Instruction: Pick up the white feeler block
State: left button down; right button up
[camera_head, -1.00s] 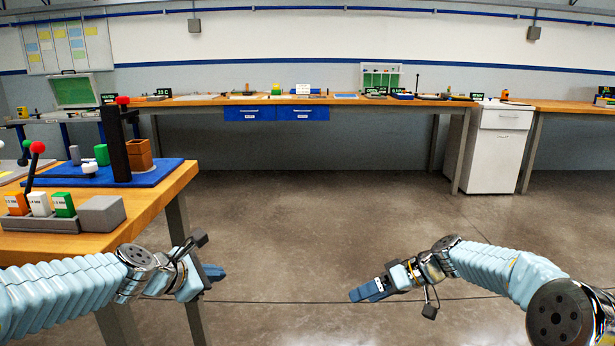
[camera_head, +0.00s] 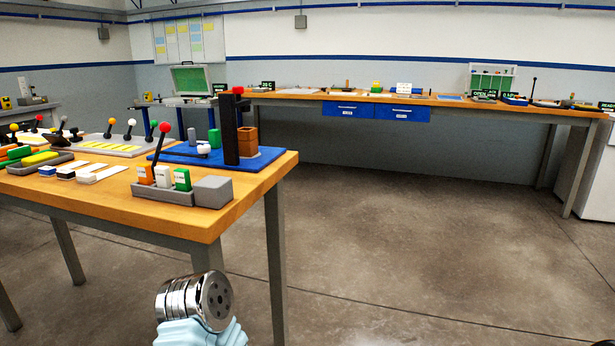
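The white feeler block (camera_head: 163,177) stands in a small grey holder (camera_head: 163,195) near the front right corner of the wooden table. An orange block (camera_head: 146,175) is on its left and a green block (camera_head: 182,179) on its right. The lower part of the white block is hidden in the holder. Part of one of my arms shows at the bottom, below the table's front edge, but no fingers show. Neither gripper is in view, and nothing is seen touching the white block.
A grey block (camera_head: 213,191) sits at the holder's right end. A red-knobbed lever (camera_head: 159,146) rises behind the holder. A blue board (camera_head: 262,158) with a black post (camera_head: 231,130) stands behind. Floor right of the table (camera_head: 400,250) is clear.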

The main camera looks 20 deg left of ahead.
aim_at(163, 174)
jog(key=u, duration=1.4)
jog(key=k+j+z, duration=0.1)
jog(key=z, duration=0.35)
jog(key=k+j+z, duration=0.15)
jog(key=z, duration=0.25)
jog(key=k+z, duration=0.2)
jog(key=z, duration=0.25)
